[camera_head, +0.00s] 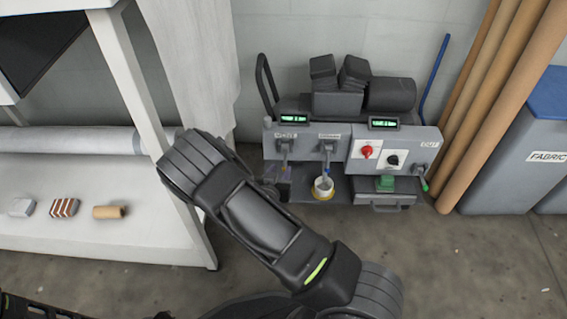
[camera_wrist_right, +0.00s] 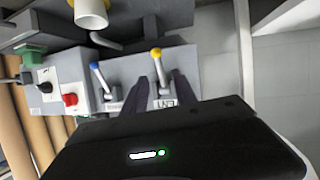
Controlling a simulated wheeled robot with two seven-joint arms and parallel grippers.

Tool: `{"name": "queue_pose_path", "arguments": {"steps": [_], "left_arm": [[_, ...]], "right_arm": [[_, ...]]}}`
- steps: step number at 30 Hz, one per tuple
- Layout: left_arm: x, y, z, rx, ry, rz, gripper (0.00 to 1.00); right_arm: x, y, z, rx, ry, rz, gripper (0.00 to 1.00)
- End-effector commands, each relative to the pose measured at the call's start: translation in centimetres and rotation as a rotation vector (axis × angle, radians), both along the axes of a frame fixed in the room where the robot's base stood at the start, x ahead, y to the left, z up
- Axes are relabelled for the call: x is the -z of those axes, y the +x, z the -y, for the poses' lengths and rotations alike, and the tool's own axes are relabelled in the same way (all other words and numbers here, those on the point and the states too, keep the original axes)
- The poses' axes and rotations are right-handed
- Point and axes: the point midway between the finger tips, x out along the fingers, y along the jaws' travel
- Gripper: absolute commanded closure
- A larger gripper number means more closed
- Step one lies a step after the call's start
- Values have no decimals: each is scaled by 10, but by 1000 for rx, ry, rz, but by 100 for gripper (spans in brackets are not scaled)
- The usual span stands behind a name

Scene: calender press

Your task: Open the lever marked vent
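A lever with a yellow tip (camera_wrist_right: 156,56) stands on the grey press panel in the right wrist view. The label at its base (camera_wrist_right: 165,102) appears upside down and partly covered, with letters like "ENT" showing. My right gripper (camera_wrist_right: 162,80) is open, with one dark finger on each side of this lever; I cannot tell whether either touches it. In the head view the lever (camera_head: 285,147) hangs from the left of the panel, its lower end hard to make out by my right arm. My left gripper is not clearly in view.
A blue-tipped lever (camera_wrist_right: 98,72) is close beside it. A white cup (camera_head: 323,188) stands under the blue-tipped lever. A white shelf (camera_head: 140,90) stands on the left.

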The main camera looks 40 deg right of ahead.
Motion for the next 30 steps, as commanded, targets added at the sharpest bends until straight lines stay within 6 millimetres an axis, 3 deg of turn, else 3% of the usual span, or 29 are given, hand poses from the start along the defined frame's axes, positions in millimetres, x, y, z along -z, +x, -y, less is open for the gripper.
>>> {"name": "queue_pose_path", "arguments": {"steps": [8,21,30], "left_arm": [[6,0,0,0,-1,0,100],[30,5,-1,-2,-6,2,100],[30,5,-1,-3,-7,2,100]], "right_arm": [[7,6,7,0,1,-1,67],[31,42,50,0,1,-2,67],[31,47,55,-1,2,-4,67]]}}
